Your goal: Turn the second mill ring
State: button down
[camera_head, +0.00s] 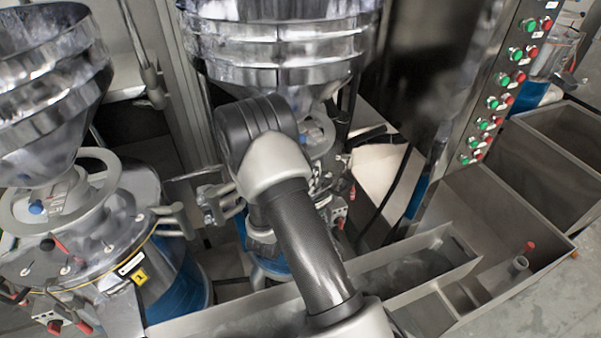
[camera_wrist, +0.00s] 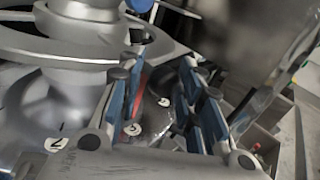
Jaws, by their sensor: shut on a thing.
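The second mill (camera_head: 278,60) stands in the middle of the head view, with a shiny ribbed hopper on top. My arm covers most of its lower body and its ring there. In the wrist view the grey mill ring (camera_wrist: 30,48) curves around a grey central column. My gripper (camera_wrist: 165,72), with blue-padded fingers, is at the right side of this ring and shut on its rim. The exact contact is partly hidden by the fingers. In the head view my gripper is hidden behind my arm.
The first mill (camera_head: 75,240), with its own ring (camera_head: 22,222) and a yellow label, stands at left. A button panel (camera_head: 495,100) with green and red buttons rises at right. Grey metal bins (camera_head: 500,215) fill the lower right. A long trough (camera_head: 400,262) lies in front of the second mill.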

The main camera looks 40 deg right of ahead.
jog(key=shift+d+r+m+h, duration=0.3)
jog(key=shift+d+r, duration=0.05)
jog(key=shift+d, duration=0.1)
jog(key=c, duration=1.3)
grip_release()
jog(key=shift+a, duration=0.1)
jog(key=shift+a, duration=0.1)
